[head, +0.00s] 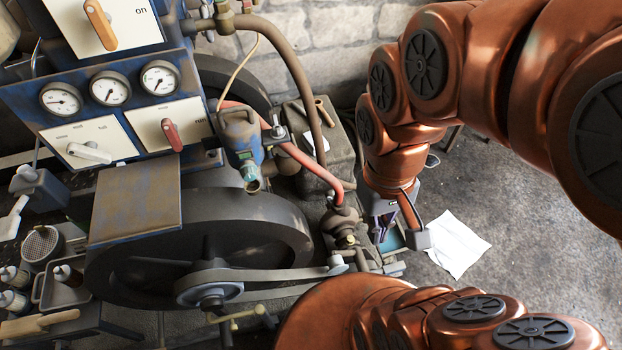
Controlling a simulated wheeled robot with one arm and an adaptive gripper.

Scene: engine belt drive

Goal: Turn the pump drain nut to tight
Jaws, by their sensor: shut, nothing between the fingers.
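My gripper (405,228) hangs at the end of my copper arm, right of the engine. It is shut and holds nothing; its fingertips are small and partly hidden in this view. A dark, rounded pump-like body (340,222) with brass fittings (347,241) at its lower side stands just left of my gripper, where the red hose ends. The gripper appears apart from it. I cannot tell for sure which fitting is the drain nut, or how far it is turned.
A large dark flywheel (265,232) and a belt (275,274) fill the lower left. The gauge panel (127,108) with levers stands upper left. A red hose (305,160) runs down to the pump. A white sheet (458,244) lies on open floor at right.

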